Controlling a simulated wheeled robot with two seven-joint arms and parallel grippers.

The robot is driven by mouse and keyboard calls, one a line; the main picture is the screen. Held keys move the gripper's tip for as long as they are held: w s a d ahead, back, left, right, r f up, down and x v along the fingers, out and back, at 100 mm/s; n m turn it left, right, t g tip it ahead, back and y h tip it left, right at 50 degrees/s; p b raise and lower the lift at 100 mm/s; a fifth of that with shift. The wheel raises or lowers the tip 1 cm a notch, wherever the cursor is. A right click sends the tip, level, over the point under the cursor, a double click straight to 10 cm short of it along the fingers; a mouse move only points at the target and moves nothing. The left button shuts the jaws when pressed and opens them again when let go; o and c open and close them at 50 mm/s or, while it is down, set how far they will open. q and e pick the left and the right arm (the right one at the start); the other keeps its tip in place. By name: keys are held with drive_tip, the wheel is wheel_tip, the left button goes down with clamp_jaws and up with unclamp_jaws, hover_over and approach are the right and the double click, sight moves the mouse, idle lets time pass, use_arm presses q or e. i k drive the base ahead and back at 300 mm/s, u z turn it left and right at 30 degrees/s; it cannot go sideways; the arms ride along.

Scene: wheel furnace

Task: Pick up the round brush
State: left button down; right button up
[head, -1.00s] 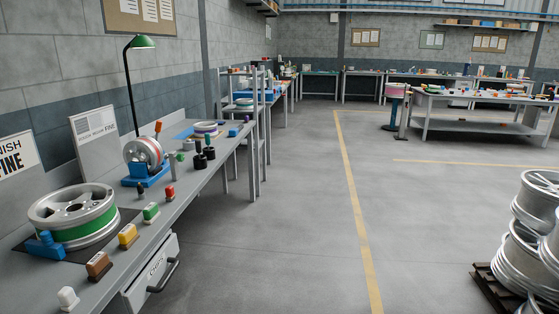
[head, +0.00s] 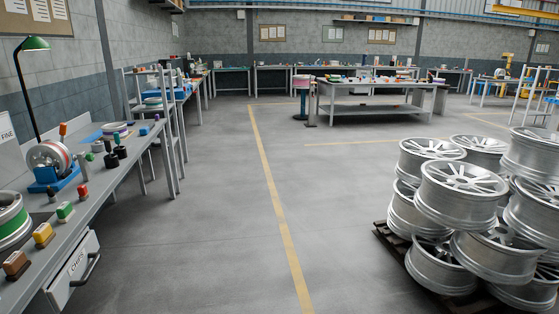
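I cannot tell for sure which object is the round brush. Small upright tools with black bases (head: 111,159) stand on the long grey bench at the left, and they are too small to identify. Brush-like blocks lie in a row along the bench's front edge: a brown one (head: 16,265), a yellow one (head: 43,234), a green one (head: 65,211) and a red one (head: 83,190). Neither of my grippers is in view.
A wheel on a blue stand (head: 45,178) and a green lamp (head: 35,44) are on the left bench. A drawer (head: 72,275) sticks out below it. Stacked silver wheels (head: 455,190) stand on a dark pallet at the right. The floor between is clear, with a yellow line.

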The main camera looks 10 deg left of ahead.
sight(107, 143)
drive_tip(key=u, duration=0.1)
drive_tip(key=i, duration=2.35)
drive_tip(key=u, duration=0.7)
drive_tip(key=i, duration=2.15)
drive_tip(key=u, duration=2.05)
drive_tip(key=i, duration=1.05)
drive_tip(key=u, duration=0.8)
